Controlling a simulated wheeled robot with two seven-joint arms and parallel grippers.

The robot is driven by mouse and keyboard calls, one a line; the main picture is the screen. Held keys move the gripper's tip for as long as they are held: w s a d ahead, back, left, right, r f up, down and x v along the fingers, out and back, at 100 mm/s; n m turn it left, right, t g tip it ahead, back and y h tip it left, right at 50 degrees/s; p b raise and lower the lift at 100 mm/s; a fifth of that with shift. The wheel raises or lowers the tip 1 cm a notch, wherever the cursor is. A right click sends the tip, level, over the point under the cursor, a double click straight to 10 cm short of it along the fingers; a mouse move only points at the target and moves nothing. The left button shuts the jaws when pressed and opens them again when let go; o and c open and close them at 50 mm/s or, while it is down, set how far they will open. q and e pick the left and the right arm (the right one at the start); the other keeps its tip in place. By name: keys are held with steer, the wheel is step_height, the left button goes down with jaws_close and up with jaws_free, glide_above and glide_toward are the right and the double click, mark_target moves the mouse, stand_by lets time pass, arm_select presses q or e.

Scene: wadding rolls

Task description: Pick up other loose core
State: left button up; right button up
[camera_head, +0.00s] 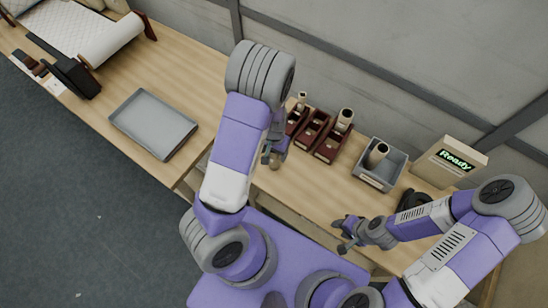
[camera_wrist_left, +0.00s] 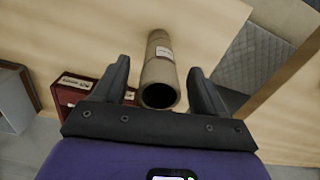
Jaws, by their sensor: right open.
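A brown cardboard core (camera_wrist_left: 160,70) with a pale label lies between the spread fingers of my left gripper (camera_wrist_left: 160,80) in the left wrist view, its hollow end facing the camera. A gap shows between the core and each finger. In the head view my left gripper (camera_head: 271,150) is over the table beside the dark red bins, with a small brown end of the core (camera_head: 275,163) at its fingers. Another core (camera_head: 377,153) stands in a grey bin (camera_head: 371,181). My right gripper (camera_head: 346,232) is open and empty near the table's front edge.
Dark red bins (camera_head: 311,129) stand along the back, with a core (camera_head: 345,117) in the right one. A "Ready" display box (camera_head: 447,162) stands at the right. A grey tray (camera_head: 153,123) lies on the left table, near a white wadding roll (camera_head: 112,40).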

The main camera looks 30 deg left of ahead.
arm_select(q)
jaws_close()
